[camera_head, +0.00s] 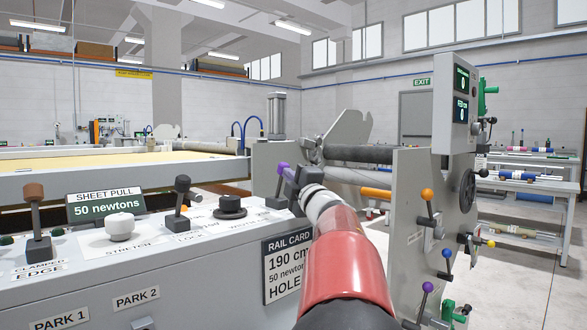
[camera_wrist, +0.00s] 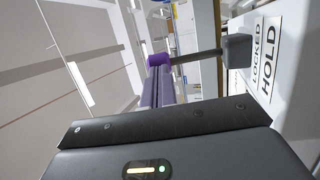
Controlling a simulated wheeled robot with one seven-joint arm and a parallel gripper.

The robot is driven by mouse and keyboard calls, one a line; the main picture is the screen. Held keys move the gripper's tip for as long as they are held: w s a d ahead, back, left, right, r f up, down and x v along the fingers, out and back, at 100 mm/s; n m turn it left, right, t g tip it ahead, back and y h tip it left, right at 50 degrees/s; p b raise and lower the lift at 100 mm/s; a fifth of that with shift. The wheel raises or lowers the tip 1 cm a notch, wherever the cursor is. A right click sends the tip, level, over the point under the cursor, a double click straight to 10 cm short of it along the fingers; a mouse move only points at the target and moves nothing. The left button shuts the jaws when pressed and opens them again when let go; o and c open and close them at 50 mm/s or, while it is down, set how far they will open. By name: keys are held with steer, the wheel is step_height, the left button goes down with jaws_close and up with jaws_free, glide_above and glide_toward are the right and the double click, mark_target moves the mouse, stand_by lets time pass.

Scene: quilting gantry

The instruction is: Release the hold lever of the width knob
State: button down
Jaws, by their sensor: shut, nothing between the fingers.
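The hold lever has a purple knob (camera_head: 283,169) on a dark stem, standing at the right end of the console. In the wrist view its purple knob (camera_wrist: 158,60) sits on a stem from a dark block (camera_wrist: 237,50), beside a label reading LOCKED and HOLD. The black round width knob (camera_head: 230,206) is left of the lever. My gripper (camera_head: 290,178) is shut and empty, right at the purple knob. In the wrist view the closed fingers (camera_wrist: 158,88) end at the knob; I cannot tell whether they touch it.
A black-topped lever (camera_head: 181,195), a white stretch knob (camera_head: 120,228) and a brown-topped lever (camera_head: 36,220) stand left along the console. A RAIL CARD sign (camera_head: 287,268) hangs on its front. A grey upright panel (camera_head: 428,200) with coloured levers stands right.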

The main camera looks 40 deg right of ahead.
steer(key=shift+g, duration=0.4)
steer(key=shift+w+a+r+p, duration=0.1)
steer(key=shift+w+r+p, duration=0.45)
steer(key=shift+w, duration=0.25)
steer(key=shift+w+a+r+p, duration=0.1)
steer(key=shift+w+r+p, duration=0.2)
steer(key=shift+w+p, duration=0.4)
steer(key=shift+w+a+r+p, duration=0.1)
steer(key=shift+w+r+p, duration=0.4)
steer(key=shift+w, duration=0.35)
steer(key=w, duration=0.2)
steer(key=shift+w, duration=0.3)
steer(key=shift+a+r+p, duration=0.1)
steer(key=shift+r+p, duration=0.05)
steer(key=shift+p, duration=0.15)
